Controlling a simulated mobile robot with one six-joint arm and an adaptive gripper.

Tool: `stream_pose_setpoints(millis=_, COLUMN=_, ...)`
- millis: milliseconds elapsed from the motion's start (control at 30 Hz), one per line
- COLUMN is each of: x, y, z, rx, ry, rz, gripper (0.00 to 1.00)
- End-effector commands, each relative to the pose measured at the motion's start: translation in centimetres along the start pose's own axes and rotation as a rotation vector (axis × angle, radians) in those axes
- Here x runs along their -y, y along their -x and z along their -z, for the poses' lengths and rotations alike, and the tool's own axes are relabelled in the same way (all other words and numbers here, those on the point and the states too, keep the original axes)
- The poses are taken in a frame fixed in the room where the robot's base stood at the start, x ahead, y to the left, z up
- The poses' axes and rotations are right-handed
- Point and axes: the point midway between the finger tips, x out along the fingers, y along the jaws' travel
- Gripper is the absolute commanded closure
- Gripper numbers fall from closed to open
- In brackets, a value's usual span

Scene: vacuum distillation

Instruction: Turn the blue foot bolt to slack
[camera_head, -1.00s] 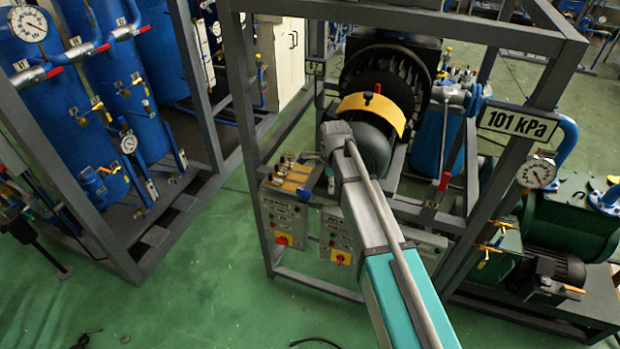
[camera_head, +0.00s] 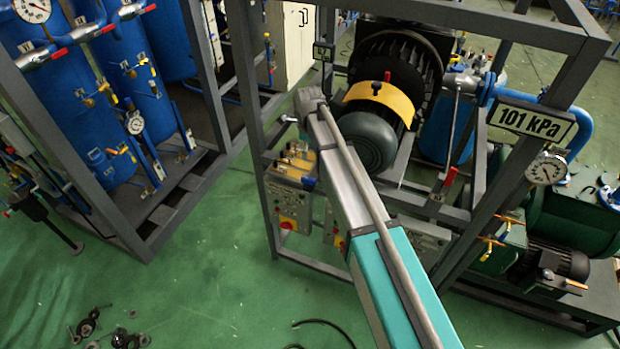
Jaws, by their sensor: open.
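The motor (camera_head: 369,139) with a yellow cover (camera_head: 377,99) sits inside the grey frame, beside a large black finned housing (camera_head: 398,72). I cannot make out a blue foot bolt for certain. A small blue piece (camera_head: 309,182) shows at the right edge of the control panel, too small to identify. My arm reaches from the bottom edge up to the left of the motor. My gripper is not visible; the arm's far end overlaps the place in front of the motor and hides part of the motor's lower left side.
Control boxes (camera_head: 290,207) hang on the grey frame below the motor. A 101 kPa sign (camera_head: 531,123) and a gauge (camera_head: 546,170) are at the right. Blue tanks (camera_head: 57,110) stand at the left. Loose dark parts (camera_head: 88,322) and a hose (camera_head: 325,325) lie on the green floor.

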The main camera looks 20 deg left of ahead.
Motion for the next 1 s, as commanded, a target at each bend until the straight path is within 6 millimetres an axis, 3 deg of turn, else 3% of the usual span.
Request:
stream_pose_setpoints(millis=367, x=0.1, y=-1.8, z=0.2, rx=0.000, ry=-0.002, rz=0.000, gripper=0.40)
stream_pose_setpoints(millis=1000, x=0.2, y=-6.7, z=0.3, rx=0.000, ry=-0.003, rz=0.000, gripper=0.40)
